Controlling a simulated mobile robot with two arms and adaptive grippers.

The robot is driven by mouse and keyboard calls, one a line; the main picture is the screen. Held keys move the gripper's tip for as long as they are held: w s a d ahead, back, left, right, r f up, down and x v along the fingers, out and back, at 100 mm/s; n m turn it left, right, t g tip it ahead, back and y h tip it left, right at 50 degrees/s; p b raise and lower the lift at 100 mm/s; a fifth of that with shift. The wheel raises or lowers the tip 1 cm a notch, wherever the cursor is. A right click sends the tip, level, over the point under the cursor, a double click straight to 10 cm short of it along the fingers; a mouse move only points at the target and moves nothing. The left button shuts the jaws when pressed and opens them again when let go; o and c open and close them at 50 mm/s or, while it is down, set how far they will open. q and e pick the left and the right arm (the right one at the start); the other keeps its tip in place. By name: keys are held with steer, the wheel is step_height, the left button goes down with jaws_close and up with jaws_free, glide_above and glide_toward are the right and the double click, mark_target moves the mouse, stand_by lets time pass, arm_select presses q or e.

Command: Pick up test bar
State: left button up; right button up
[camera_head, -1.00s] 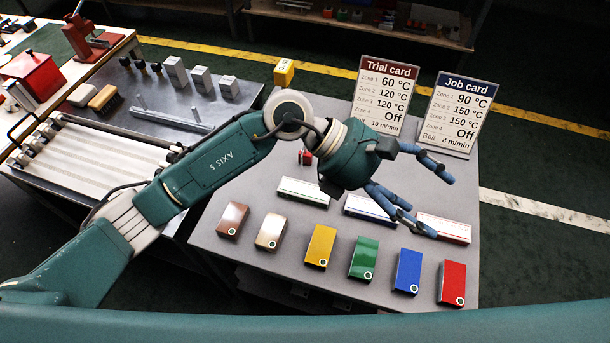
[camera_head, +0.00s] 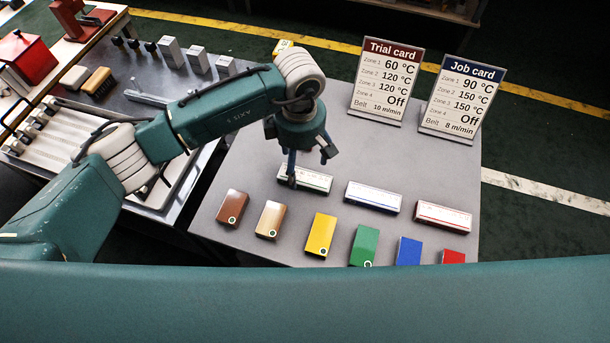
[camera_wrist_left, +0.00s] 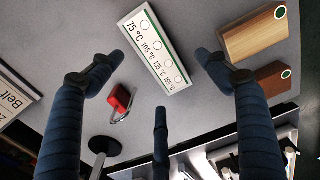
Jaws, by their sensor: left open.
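Three white bars lie in a row on the grey table: a green-lined bar (camera_head: 318,181), a blue-lined bar (camera_head: 373,196) and a red-lined bar (camera_head: 443,216). Which one is the test bar is not marked. My left gripper (camera_head: 306,165) points down over the green-lined bar, with its fingers spread and nothing between them. In the left wrist view the green-lined bar (camera_wrist_left: 157,50) shows temperature marks and round spots, and lies between and beyond the open fingers (camera_wrist_left: 158,75). One finger hides part of its left end in the head view. My right gripper is not in view.
Coloured blocks, among them a yellow block (camera_head: 320,235), line the front of the table. A Trial card (camera_head: 385,82) and a Job card (camera_head: 461,98) stand behind. A small red piece with a wire loop (camera_wrist_left: 119,97) lies near the bar.

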mark_target(302, 172)
arm_select(q)
steer(key=f, duration=0.2)
steer(key=f+p, duration=0.1)
steer(key=f, duration=0.1)
steer(key=shift+w+d, duration=0.15)
steer(key=shift+d, duration=0.05)
steer(key=c, duration=1.3)
steer(key=shift+r, duration=0.1)
